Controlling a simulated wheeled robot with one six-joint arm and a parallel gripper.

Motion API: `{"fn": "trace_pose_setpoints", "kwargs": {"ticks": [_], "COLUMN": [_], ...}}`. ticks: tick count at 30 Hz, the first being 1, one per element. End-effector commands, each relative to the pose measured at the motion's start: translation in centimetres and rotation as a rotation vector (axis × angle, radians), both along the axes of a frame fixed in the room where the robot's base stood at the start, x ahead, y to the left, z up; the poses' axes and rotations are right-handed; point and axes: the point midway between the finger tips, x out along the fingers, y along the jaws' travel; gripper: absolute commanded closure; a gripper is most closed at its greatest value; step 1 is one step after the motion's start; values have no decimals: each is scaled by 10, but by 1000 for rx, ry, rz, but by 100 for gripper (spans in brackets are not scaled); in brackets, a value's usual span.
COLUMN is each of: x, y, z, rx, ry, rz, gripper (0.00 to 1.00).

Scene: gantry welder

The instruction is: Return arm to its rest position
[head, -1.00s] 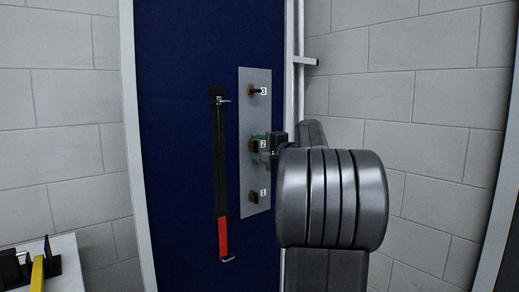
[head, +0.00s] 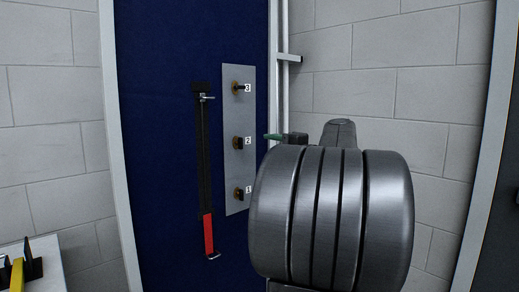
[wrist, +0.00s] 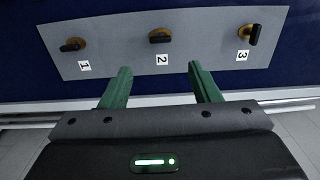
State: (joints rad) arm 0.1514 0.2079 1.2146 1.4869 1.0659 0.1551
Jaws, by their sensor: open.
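My gripper (wrist: 158,85) shows in the wrist view with its two green fingers spread apart and nothing between them. It is apart from the grey panel (wrist: 110,50), which carries three black knobs on brass bases. Knob 2 (wrist: 160,37) is ahead of the gap between the fingers, knob 1 (wrist: 72,45) is to the left and knob 3 (wrist: 254,36) to the right. In the head view a green fingertip of my gripper (head: 273,137) shows right of the panel (head: 238,165); my arm hides the rest.
A black and red lever bar (head: 204,160) is on the blue panel (head: 150,150), left of the knobs. A white table (head: 50,272) with a yellow item (head: 17,275) stands at lower left. A pale post (head: 280,60) and block wall (head: 400,60) are on the right.

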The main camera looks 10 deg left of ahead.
Motion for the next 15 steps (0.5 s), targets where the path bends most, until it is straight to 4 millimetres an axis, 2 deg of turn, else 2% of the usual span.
{"fn": "trace_pose_setpoints", "kwargs": {"ticks": [6,15], "x": [-9,-10], "y": [-12,-12], "z": [0,0], "rx": [-1,0], "ry": [-1,0], "rz": [0,1], "gripper": [44,44]}}
